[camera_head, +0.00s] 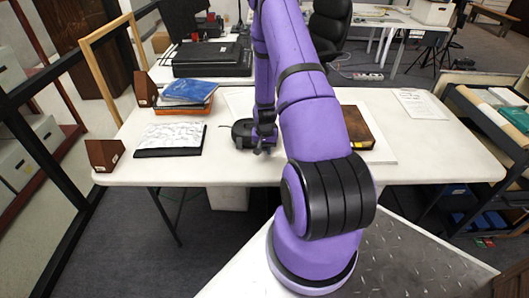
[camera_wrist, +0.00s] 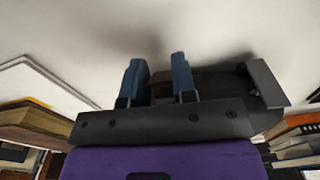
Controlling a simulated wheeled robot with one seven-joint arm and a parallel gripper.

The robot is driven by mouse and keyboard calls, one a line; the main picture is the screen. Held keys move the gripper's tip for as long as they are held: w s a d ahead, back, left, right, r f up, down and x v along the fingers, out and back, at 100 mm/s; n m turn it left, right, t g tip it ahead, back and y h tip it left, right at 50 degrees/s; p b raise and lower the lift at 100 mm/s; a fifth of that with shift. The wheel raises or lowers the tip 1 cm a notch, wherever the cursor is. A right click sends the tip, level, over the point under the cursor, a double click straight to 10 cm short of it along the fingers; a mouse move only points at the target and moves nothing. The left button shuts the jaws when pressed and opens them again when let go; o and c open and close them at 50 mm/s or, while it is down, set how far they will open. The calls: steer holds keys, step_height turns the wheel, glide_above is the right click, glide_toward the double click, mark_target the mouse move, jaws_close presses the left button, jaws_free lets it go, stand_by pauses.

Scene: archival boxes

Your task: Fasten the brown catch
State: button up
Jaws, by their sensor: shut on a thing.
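A black case (camera_head: 241,134) lies on the white table, partly hidden behind my arm; it also shows in the wrist view (camera_wrist: 225,83), behind my gripper. My gripper (camera_head: 264,148) is down at the right part of the case. In the wrist view, my gripper (camera_wrist: 157,78) has its two blue-grey fingers a little apart, with a small brown piece, the brown catch (camera_wrist: 161,86), between them. The fingers are shut on it. Most of the catch is hidden by the fingers and the gripper body, and whether it is fastened cannot be seen.
A brown box (camera_head: 357,127) lies to the right on the table (camera_head: 440,150). To the left are a stack with a blue folder (camera_head: 188,90), a grey-white patterned folder (camera_head: 170,137) and brown bookends (camera_head: 104,154). The table between the patterned folder and the case is clear.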

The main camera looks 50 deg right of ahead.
steer(key=shift+w+d+r+g+y, duration=0.2)
steer(key=shift+d+r+g+y, duration=0.1)
steer(key=shift+g+y, duration=0.3)
steer(key=shift+w+d+r+g+y, duration=0.2)
steer(key=shift+d+g+y, duration=0.15)
steer(key=shift+y, duration=0.45)
steer(key=o, duration=0.9)
steer(key=v, duration=1)
steer(key=shift+w+d+r, duration=0.1)
steer(key=shift+r, duration=0.2)
